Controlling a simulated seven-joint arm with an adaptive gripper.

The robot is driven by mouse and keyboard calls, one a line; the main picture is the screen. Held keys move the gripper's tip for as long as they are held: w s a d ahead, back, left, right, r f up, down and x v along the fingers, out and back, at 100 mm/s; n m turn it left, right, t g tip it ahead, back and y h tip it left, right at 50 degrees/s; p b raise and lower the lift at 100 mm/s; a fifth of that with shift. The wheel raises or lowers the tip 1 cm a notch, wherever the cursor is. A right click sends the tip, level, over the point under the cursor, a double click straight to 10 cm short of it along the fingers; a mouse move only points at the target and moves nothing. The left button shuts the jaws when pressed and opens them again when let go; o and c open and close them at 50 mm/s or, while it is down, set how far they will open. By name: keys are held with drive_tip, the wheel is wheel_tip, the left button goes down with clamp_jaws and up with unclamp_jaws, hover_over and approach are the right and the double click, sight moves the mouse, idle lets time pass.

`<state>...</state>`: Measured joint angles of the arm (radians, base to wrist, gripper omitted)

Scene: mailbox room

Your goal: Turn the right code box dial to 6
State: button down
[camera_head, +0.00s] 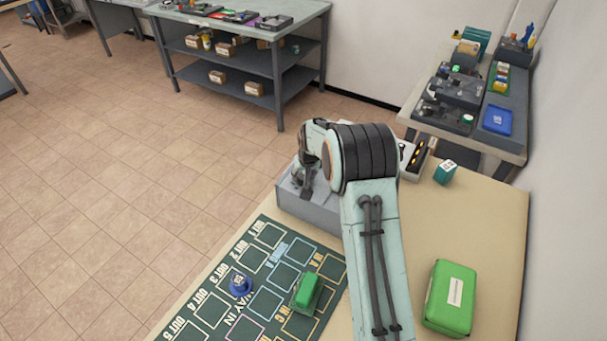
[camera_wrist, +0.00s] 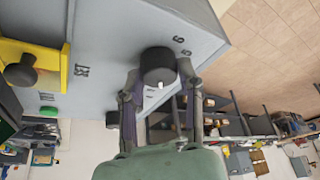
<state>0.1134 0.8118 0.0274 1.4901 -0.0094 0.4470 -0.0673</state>
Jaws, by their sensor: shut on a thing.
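The grey code box (camera_head: 318,213) sits at the table's far left edge in the head view, partly hidden by my arm. In the wrist view its grey face (camera_wrist: 115,40) fills the top. A dark round dial (camera_wrist: 158,65) with a small white mark stands out from this face. The digits 6 and 5 show beside it at upper right; I cannot tell which number the mark points to. My gripper (camera_wrist: 162,82) has one finger on each side of the dial and is shut on it. In the head view my gripper (camera_head: 304,185) is over the box.
A yellow panel (camera_wrist: 45,57) with a dark knob lies left of the dial, near a "SET" label and green button (camera_wrist: 48,112). A green box (camera_head: 449,298), a teal cube (camera_head: 445,172), a green block (camera_head: 307,291) and a blue piece (camera_head: 240,284) stand on the table.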

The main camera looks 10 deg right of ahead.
drive_tip(key=n+y, duration=0.1)
drive_tip(key=n, duration=0.1)
drive_tip(key=n+y, duration=0.1)
drive_tip(key=n, duration=0.2)
drive_tip(key=shift+d+f+n+g, duration=0.1)
drive_tip(key=shift+d+n+g, duration=0.05)
drive_tip(key=shift+n+g, duration=0.15)
drive_tip(key=n+g+y, duration=0.1)
drive_tip(key=n, duration=0.3)
drive_tip(key=n+g, duration=0.1)
drive_tip(key=n, duration=0.2)
drive_tip(key=n+y, duration=0.1)
drive_tip(key=n, duration=0.1)
drive_tip(key=shift+w+n+g, duration=0.1)
drive_tip(key=shift+n+g, duration=0.3)
drive_tip(key=shift+n+g+y, duration=0.3)
drive_tip(key=shift+n+g, duration=0.7)
drive_tip(key=shift+n, duration=1.3)
drive_tip(key=c, duration=0.7)
unclamp_jaws()
